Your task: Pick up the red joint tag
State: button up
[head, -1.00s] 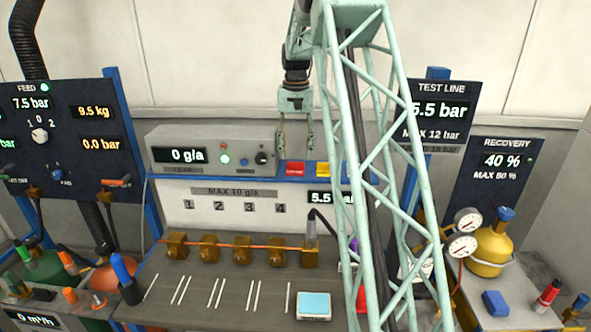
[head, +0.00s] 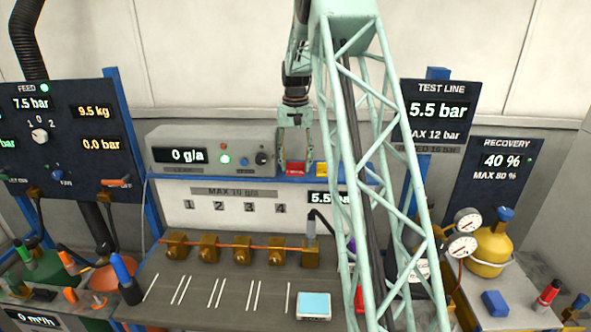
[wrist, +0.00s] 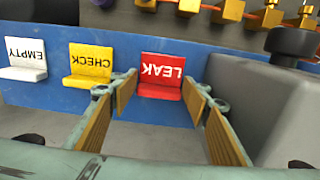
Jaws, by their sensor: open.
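The red joint tag (wrist: 162,75), marked LEAK, stands on a blue shelf in the wrist view, upside down in that picture. It also shows in the head view (head: 295,168), just right of the grey meter box. My gripper (wrist: 163,90) is open, with its two fingers on either side of the tag and the tag between or just beyond the fingertips. I cannot tell whether the fingers touch it. In the head view my gripper (head: 295,150) hangs down at the tag.
A yellow CHECK tag (wrist: 90,63) and a white EMPTY tag (wrist: 22,60) stand beside the red one on the blue shelf (wrist: 55,98). The grey meter box (head: 205,149) is close on the other side. Brass fittings (head: 240,250) line the bench below.

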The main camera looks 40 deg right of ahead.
aim_at(296, 170)
dwell(0.5)
jog(key=c, duration=0.4)
jog(key=shift+r, duration=0.15)
jog(key=shift+r, duration=1.55)
jog(key=shift+s+r, duration=0.1)
jog(key=s+a+r+b, duration=0.1)
jog(key=s+a, duration=0.8)
jog(key=s, duration=0.4)
jog(key=shift+r+b, duration=0.25)
jog(key=shift+b, duration=0.15)
jog(key=shift+w+a, duration=0.1)
jog(key=shift+a, duration=0.05)
